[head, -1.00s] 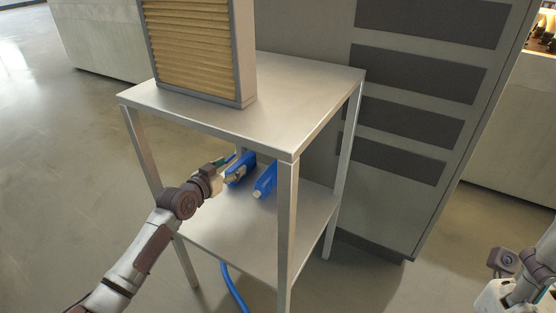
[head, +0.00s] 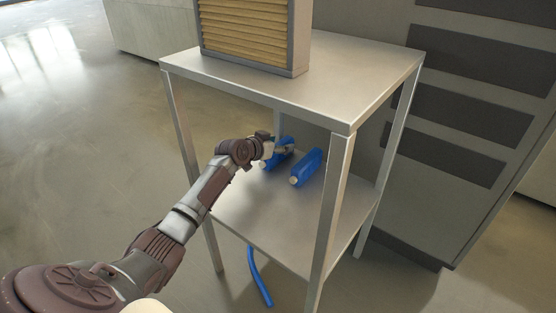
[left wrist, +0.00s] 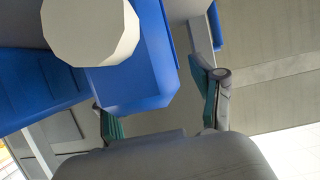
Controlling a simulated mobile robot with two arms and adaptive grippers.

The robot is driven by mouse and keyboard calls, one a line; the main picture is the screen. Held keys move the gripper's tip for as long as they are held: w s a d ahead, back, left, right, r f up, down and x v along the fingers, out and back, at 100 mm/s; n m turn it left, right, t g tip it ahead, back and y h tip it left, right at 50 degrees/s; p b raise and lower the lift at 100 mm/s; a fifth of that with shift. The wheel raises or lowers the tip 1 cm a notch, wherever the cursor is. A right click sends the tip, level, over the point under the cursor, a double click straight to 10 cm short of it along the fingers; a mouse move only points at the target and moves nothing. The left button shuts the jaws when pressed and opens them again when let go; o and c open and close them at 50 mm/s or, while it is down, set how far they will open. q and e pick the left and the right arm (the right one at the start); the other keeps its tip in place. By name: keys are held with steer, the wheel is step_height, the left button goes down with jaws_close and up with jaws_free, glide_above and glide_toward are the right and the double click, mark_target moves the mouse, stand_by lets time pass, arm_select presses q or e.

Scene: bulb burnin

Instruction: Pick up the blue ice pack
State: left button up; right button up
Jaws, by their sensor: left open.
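Two blue ice packs with pale caps are on the lower shelf of a metal stand. The left one (head: 268,165) is partly hidden by my left gripper (head: 279,151), which reaches in under the top shelf. The right one (head: 308,167) lies beside it, clear of the gripper. In the left wrist view a blue ice pack (left wrist: 150,80) with a large pale cap (left wrist: 90,30) is close, partly between the open green-padded fingers. I cannot tell whether they touch it. My right gripper is out of view.
The stand's top shelf (head: 365,85) is above my left gripper and holds a pleated filter (head: 245,35). Its front leg (head: 330,215) is right of my arm. The lower shelf (head: 290,230) is bare in front. A blue hose (head: 258,277) shows below the shelf.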

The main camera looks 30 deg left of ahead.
arm_select(q)
steer(key=shift+w, duration=0.25)
jaws_close()
steer(key=shift+r, duration=0.1)
stand_by(0.3)
